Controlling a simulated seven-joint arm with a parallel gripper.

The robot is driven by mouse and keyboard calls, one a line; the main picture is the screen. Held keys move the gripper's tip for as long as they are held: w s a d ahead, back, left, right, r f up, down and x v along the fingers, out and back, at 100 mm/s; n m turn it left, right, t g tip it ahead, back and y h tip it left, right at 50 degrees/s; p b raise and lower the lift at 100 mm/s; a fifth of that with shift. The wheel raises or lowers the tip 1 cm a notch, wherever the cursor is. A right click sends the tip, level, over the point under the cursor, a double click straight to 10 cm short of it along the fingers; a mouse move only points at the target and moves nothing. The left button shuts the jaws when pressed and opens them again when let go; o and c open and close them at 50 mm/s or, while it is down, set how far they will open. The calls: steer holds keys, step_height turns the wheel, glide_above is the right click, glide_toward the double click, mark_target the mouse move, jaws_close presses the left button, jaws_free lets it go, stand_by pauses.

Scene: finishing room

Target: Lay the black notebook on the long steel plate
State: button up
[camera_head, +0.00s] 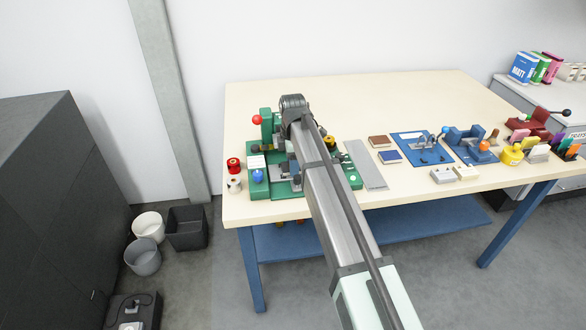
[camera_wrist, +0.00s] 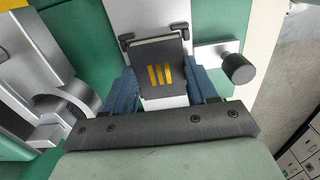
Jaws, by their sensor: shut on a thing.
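The black notebook (camera_wrist: 160,52) has gold stripes on its cover and shows in the wrist view between the two blue fingers of my gripper (camera_wrist: 163,86). My gripper is shut on it, over the pale metal bed of a green machine. I cannot tell whether the notebook touches the bed. In the head view my arm hides most of the gripper, and I cannot make out the notebook. The long steel plate (camera_head: 366,166) lies flat and bare on the table, to the right of the green machine.
The green machine (camera_head: 265,128) has a red knob and stands at the table's left. A brown book (camera_head: 379,141) and a blue book (camera_head: 390,157) lie right of the plate. A blue mat (camera_head: 408,137) and small fixtures lie farther right. The table's back is clear.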

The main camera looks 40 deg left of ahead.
steer(key=shift+c, duration=1.2)
steer(key=shift+r, duration=0.15)
steer(key=shift+r, duration=3.6)
steer(key=w+d+m, duration=0.3)
steer(key=w+d, duration=1.1)
steer(key=w, duration=0.2)
steer(key=n, duration=0.3)
glide_above(363, 159)
steer(key=shift+s+f, duration=0.1)
steer(key=shift+f, duration=4.45)
steer(key=shift+f, duration=0.15)
